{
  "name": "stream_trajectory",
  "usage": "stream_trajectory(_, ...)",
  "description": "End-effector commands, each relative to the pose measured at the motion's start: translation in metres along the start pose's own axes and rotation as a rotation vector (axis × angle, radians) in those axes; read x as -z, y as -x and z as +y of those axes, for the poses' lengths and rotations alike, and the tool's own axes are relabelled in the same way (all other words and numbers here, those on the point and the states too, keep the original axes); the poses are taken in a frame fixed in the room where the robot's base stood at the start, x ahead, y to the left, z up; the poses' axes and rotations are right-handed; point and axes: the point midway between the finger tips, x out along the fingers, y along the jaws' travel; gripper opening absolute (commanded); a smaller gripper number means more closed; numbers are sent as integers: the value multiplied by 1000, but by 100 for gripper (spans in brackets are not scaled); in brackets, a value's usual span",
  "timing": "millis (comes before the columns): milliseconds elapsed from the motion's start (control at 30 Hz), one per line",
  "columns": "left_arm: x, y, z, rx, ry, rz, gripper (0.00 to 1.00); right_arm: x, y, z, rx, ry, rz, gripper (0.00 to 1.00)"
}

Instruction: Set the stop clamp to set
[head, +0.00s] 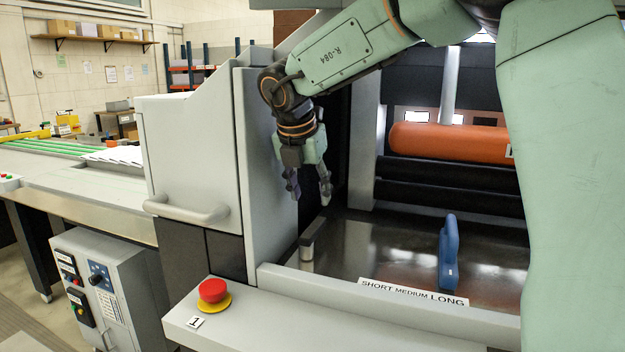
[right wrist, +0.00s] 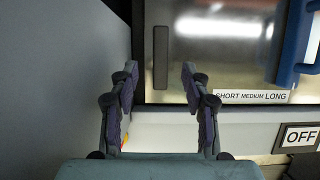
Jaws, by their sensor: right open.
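No part in view is labelled as the stop clamp. A small grey post with a dark bar-shaped top (head: 307,250) stands at the left end of the dark metal bed; the dark bar also shows in the right wrist view (right wrist: 160,58). A blue upright handle (head: 448,255) stands on the bed behind a SHORT MEDIUM LONG label (head: 413,292); its blue part is at the upper right in the right wrist view (right wrist: 297,45). My right gripper (head: 311,192) is open and empty, pointing down above the post, apart from it. My left gripper is not in view.
A grey housing (head: 265,165) stands close left of my right gripper. An orange roller (head: 445,141) and black rollers lie behind the bed. A red emergency button (head: 213,290) sits on the front ledge. An OFF label (right wrist: 301,136) shows at right in the wrist view.

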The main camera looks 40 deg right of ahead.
Motion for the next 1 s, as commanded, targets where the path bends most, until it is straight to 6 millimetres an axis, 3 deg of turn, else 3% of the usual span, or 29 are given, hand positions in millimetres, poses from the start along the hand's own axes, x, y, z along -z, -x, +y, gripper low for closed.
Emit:
stream_trajectory(300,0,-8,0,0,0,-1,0,4,-50,-2,3,5,4,47)
stream_trajectory(500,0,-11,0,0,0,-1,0,2,-69,-1,2,5,1,47)
stream_trajectory(833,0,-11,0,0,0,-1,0,0,-73,2,1,5,0,47)
stream_trajectory(1000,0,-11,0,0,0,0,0,0,-74,2,2,5,0,34)
